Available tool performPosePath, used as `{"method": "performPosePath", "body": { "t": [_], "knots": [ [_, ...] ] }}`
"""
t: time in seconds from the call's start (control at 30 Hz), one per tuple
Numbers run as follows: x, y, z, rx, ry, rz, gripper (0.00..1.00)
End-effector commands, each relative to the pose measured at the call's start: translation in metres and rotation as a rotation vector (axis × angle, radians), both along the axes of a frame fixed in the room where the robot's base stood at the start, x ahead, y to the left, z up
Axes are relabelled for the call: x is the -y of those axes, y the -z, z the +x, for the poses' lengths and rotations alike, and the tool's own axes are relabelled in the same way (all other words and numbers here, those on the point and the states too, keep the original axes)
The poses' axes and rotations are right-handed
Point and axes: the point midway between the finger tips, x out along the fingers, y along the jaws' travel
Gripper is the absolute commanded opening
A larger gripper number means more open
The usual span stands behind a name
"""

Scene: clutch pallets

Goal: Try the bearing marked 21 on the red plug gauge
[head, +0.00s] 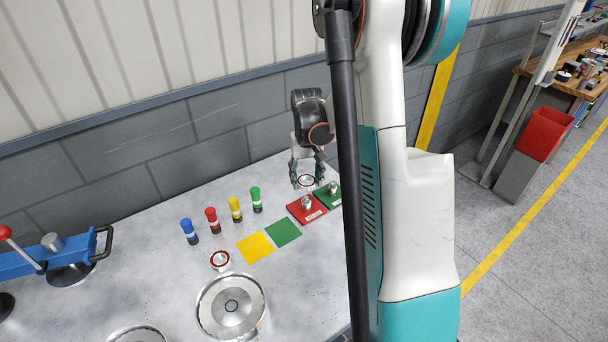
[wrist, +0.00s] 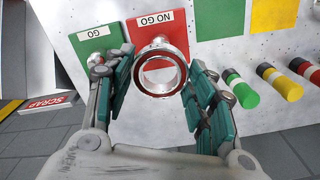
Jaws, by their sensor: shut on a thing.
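My gripper (head: 307,182) is shut on a metal bearing ring (wrist: 181,75), gripped between its two fingers (wrist: 157,80). No number can be read on the ring. The red plate marked NO GO (wrist: 144,27) carries the red plug gauge, a metal plug (head: 306,201). In the head view the held ring is above the plug and apart from it. In the wrist view the ring overlaps the red plate and partly hides the plug. The green GO plate (wrist: 78,43) with its plug (head: 333,187) is beside it.
Green (head: 283,233) and yellow (head: 256,247) squares lie flat on the table. Several coloured cylinders (head: 235,209) stand in a row behind. Another red-marked ring (head: 220,260) lies near a large round metal part (head: 205,310). A SCRAP-labelled red bin (wrist: 48,103) is off the table.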

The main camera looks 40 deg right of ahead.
Motion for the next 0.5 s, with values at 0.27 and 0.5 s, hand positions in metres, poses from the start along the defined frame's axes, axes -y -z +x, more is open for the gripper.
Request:
{"method": "performPosePath", "body": {
  "t": [0.27, 0.5],
  "knots": [
    [0.0, 0.022, 0.0, 0.0, -0.001, 0.0, 0.21],
    [0.0, 0.043, 0.0, 0.0, -0.001, 0.0, 0.21]
  ]
}}
